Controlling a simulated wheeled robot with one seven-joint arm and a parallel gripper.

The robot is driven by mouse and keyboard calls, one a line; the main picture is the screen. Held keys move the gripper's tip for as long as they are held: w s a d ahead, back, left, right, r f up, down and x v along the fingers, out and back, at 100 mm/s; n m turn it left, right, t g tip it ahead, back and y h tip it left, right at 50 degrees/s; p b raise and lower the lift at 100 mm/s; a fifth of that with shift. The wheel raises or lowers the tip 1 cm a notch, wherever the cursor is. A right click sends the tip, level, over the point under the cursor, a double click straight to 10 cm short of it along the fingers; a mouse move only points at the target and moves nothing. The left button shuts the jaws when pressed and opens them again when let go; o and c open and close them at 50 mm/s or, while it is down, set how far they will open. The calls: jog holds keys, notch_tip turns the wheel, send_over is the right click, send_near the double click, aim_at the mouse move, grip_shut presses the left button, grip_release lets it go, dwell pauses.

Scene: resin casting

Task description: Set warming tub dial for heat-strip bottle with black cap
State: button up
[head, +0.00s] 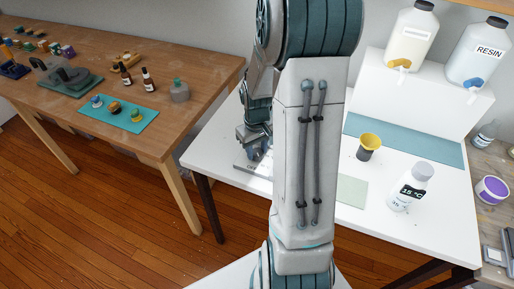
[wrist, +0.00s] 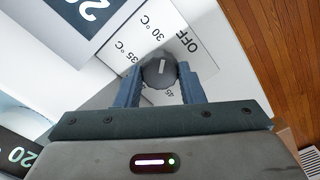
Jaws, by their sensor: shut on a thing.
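My gripper (wrist: 162,85) is shut on a round grey dial knob (wrist: 159,70), one finger on each side, in the wrist view. A white mark on the knob runs roughly up and down the picture; I cannot tell which setting it points to. The panel (wrist: 205,62) around it reads OFF, 30 °C, 35 °C and a partly hidden 45. In the head view my arm hides the dial and most of the tub.
A yellow-topped cup (head: 369,147) stands near the bottle. A wooden table (head: 190,75) with small bottles is at left.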

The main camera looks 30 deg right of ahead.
aim_at(257, 152)
jog(key=shift+n+p, duration=0.3)
jog(key=shift+n, duration=1.7)
jog(key=shift+w, duration=0.1)
jog(key=o, duration=1)
notch_tip(257, 152, up, 14)
